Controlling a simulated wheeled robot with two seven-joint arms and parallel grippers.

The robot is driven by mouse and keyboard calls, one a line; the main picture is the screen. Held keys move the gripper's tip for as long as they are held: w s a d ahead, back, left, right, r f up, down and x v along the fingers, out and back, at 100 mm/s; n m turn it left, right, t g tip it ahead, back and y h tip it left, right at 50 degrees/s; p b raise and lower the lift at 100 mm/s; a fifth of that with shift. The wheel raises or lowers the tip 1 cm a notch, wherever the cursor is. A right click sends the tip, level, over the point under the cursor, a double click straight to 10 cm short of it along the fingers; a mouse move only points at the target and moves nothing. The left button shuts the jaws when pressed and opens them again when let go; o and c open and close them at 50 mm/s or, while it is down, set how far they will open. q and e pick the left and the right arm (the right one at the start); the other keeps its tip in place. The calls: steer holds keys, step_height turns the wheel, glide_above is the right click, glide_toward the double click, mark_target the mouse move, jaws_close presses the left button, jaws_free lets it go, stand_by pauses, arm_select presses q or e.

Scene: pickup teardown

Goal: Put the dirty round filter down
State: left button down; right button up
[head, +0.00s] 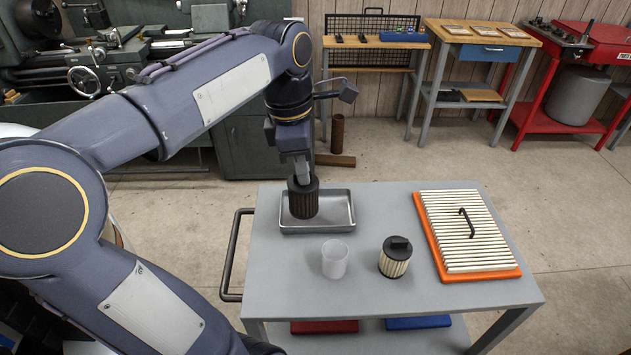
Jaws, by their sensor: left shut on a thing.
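The dirty round filter (303,199) is a dark brown pleated cylinder. My left gripper (301,178) is shut on its top and holds it upright over the left part of a shallow metal tray (338,222). I cannot tell whether the filter's underside touches the tray floor. The fingertips are partly hidden at the filter's top. My right gripper is not in view.
The right part of the tray is empty. The cart's handle (231,255) is at left.

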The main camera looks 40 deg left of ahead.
arm_select(q)
steer(key=w+a+f, duration=0.3)
steer(key=w+f, duration=0.5)
steer(key=f, duration=0.2)
steer(key=shift+a+f+p, duration=0.2)
steer(key=shift+f+p, duration=0.1)
steer(key=shift+f, duration=0.05)
steer(key=shift+f, duration=0.2)
steer(key=c, duration=1.5)
jaws_free()
steer(key=shift+c, duration=0.2)
step_height(320, 180, up, 12)
steer(key=a, duration=0.1)
steer(key=shift+s+r+p, duration=0.2)
steer(key=shift+s+p, duration=0.2)
steer(key=shift+s, duration=0.05)
